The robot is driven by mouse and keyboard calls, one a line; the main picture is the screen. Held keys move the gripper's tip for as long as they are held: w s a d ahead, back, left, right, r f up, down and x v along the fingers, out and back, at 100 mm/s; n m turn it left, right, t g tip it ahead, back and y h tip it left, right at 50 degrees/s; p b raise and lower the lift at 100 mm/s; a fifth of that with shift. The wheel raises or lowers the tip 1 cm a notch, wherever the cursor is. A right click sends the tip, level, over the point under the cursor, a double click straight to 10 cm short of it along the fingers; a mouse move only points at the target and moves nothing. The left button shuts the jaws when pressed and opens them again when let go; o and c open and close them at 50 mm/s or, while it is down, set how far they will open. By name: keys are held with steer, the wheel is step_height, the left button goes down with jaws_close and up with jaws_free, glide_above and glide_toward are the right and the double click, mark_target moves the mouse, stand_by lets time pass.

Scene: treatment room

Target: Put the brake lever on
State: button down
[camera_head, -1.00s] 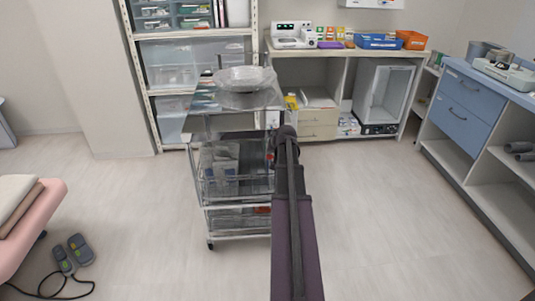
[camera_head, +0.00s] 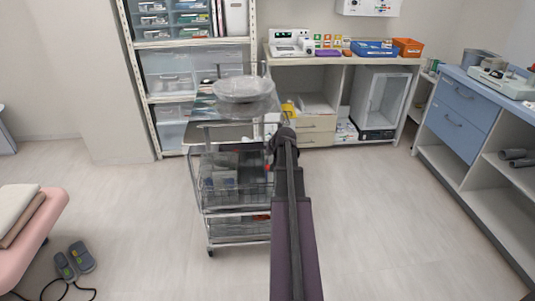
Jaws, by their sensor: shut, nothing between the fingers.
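A metal trolley (camera_head: 240,237) on casters stands in the middle of the room, with a tray top, wire baskets and a lower shelf. A caster shows at its front left foot (camera_head: 210,253). I cannot make out a brake lever on it; the feet on the right are hidden behind my arm. My arm reaches up from the bottom of the picture to the trolley's right side. My gripper (camera_head: 270,155) is a small dark shape at its end, partly hidden by the wrist, shut and empty, in front of the trolley's upper right side. Whether it touches the trolley I cannot tell.
A clear covered bowl (camera_head: 243,90) sits on the trolley top. Behind are a shelf rack (camera_head: 150,95) and a counter (camera_head: 340,60). A blue-drawer cabinet (camera_head: 458,110) is at right. A pink couch (camera_head: 40,225) and foot pedals (camera_head: 75,260) are at left. Floor to the right is clear.

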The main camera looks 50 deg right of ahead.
steer(key=a+p+v, duration=0.1)
steer(key=p+v, duration=0.5)
steer(key=v, duration=0.3)
steer(key=shift+w+r+p, duration=0.15)
steer(key=shift+w+p, duration=0.2)
steer(key=shift+w, duration=0.05)
stand_by(0.5)
steer(key=w+a+n+g+y+p, duration=0.2)
steer(key=a, duration=1.1)
steer(key=w+a+n+g+y+p, duration=0.1)
steer(key=w+a+n, duration=0.2)
steer(key=a, duration=1)
steer(key=s+a+r+n+g+p, duration=0.1)
steer(key=s+a, duration=0.3)
steer(key=a, duration=0.8)
steer(key=s+a+r+n+g+p, duration=0.2)
steer(key=s+a+n+g+p, duration=0.1)
steer(key=a, duration=0.9)
steer(key=shift+s+a, duration=0.15)
steer(key=shift+s, duration=0.25)
